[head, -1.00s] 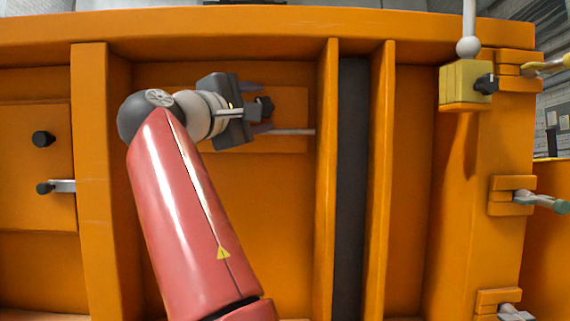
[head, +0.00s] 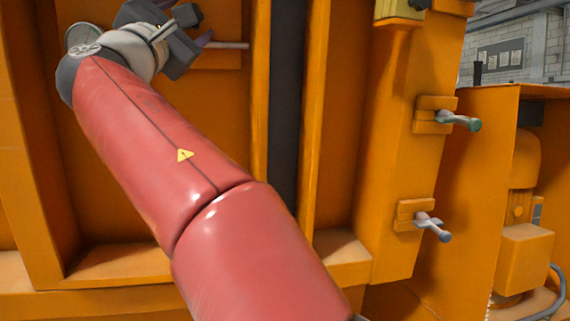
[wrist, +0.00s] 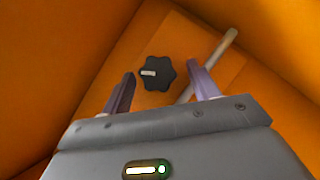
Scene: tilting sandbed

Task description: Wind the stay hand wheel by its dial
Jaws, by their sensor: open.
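A black lobed hand wheel (wrist: 157,73) with a pale mark on its face sits on an orange panel in the wrist view. It also shows as a small dark knob near the top of the head view (head: 188,14). My gripper (wrist: 161,74) is open, with one purple finger on each side of the wheel in the picture. I cannot tell whether the fingers touch it. In the head view, my gripper (head: 184,24) is at the upper left, partly cut off by the top edge. I cannot make out a separate dial.
A pale rod (wrist: 210,63) stands out beside the wheel, close to the right finger. Orange walls enclose the recess. Clamps with handles (head: 455,119) (head: 430,225) are on the right post. An orange machine (head: 525,210) stands at the far right.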

